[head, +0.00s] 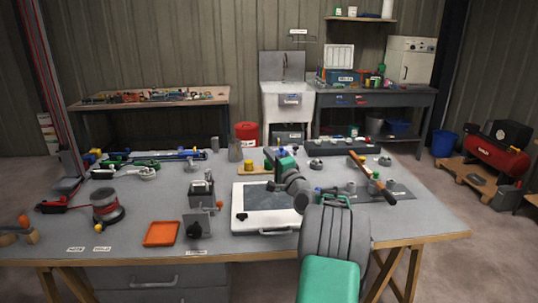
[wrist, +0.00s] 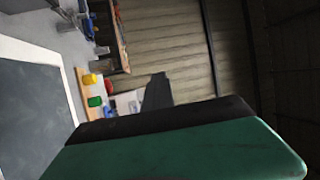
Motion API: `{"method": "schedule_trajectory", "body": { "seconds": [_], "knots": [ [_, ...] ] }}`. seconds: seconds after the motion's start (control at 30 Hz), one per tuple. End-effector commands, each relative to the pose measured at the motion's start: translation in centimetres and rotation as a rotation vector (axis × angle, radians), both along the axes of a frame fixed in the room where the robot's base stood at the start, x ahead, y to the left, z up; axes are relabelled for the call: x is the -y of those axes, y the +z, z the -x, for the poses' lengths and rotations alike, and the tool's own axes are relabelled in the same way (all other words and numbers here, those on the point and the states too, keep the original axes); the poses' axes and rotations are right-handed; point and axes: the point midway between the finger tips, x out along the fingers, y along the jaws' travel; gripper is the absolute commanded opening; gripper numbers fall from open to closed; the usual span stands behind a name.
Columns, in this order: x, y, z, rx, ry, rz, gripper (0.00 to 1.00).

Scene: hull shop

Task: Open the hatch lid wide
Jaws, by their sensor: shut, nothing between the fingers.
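The hatch (head: 262,196) is a white frame with a dark grey panel, lying on the workbench in front of me. Its lid looks flat and closed. A pale bar handle runs along its front edge, and a black knob (head: 241,216) sits at its left side. Part of the hatch also shows at the left of the wrist view (wrist: 35,95). My gripper (head: 272,158) is shut and empty, above and beyond the hatch's far right side, apart from the handle. A large green and black part of it fills the lower wrist view. My arm hides the hatch's right edge.
An orange tray (head: 161,233) and a small vice-like block (head: 198,222) stand left of the hatch. A wooden board with a yellow piece (head: 248,166) is behind it. A wooden-handled tool (head: 371,177) lies to the right. The bench front edge is close to the hatch.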

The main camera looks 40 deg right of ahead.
Motion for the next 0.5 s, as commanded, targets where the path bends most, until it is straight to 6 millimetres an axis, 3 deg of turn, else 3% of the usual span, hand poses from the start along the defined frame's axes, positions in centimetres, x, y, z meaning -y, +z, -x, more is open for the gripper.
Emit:
{"method": "schedule_trajectory", "body": {
  "seconds": [0.2,0.43,0.5],
  "knots": [
    [-0.01,0.0,0.0,0.0,0.0,0.0,0.01],
    [-0.02,0.0,-0.01,0.0,0.0,0.0,0.2],
    [-0.02,0.0,-0.01,0.0,0.0,0.0,0.2]
  ]
}}
